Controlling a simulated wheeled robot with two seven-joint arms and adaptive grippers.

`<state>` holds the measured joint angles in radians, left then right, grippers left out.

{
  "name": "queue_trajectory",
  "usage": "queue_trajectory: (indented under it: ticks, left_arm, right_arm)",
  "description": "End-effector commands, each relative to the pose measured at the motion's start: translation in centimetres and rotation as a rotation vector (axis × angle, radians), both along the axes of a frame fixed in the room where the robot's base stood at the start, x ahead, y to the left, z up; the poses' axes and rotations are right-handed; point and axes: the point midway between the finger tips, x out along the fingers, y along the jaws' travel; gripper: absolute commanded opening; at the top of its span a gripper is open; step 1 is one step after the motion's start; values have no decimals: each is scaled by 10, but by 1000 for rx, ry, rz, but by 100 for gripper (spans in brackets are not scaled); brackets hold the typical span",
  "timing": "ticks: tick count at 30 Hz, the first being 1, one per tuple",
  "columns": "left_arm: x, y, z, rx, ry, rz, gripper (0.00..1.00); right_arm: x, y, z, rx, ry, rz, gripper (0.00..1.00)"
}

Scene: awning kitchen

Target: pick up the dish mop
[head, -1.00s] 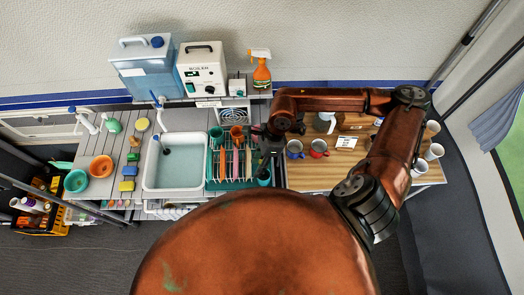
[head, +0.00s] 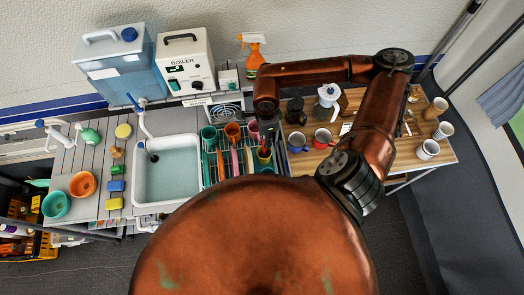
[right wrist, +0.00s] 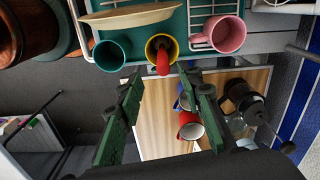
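In the right wrist view, a red stick-like handle (right wrist: 162,64) stands up out of a yellow cup (right wrist: 151,45) at the dish rack. It may be the dish mop; its lower end is hidden in the cup. The yellow cup also shows in the head view (head: 264,160), partly covered. My right gripper (right wrist: 165,108) is open and empty, with its two green fingers spread apart. The handle tip lies above the gap between the fingers in the picture, and I see no contact. My left gripper is not in view.
The teal rack (head: 209,172) also holds several mugs and utensils; a teal mug (right wrist: 109,54) and a pink mug (right wrist: 229,35) flank the yellow cup. The sink (head: 168,190) lies left. The wooden table (head: 310,165) at right bears mugs and a dark pot (head: 296,110).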

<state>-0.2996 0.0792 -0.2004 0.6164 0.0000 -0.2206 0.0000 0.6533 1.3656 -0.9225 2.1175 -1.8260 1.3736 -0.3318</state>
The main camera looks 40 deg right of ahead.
Motion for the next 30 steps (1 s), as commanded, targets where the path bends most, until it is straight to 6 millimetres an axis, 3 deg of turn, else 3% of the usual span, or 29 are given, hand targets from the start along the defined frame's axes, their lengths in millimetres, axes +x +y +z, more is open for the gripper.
queue_trajectory:
  ticks: [11, 16, 24, 30]
  left_arm:
    - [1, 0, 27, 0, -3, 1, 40]
    - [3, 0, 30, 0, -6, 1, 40]
    - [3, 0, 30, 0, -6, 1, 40]
    - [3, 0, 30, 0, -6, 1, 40]
  right_arm:
    - [7, 1, -42, 1, 6, -2, 34]
    - [7, 1, -62, 0, 3, 0, 34]
    - [8, 1, -65, 0, 1, 2, 33]
    - [8, 2, -65, 0, 1, 2, 19]
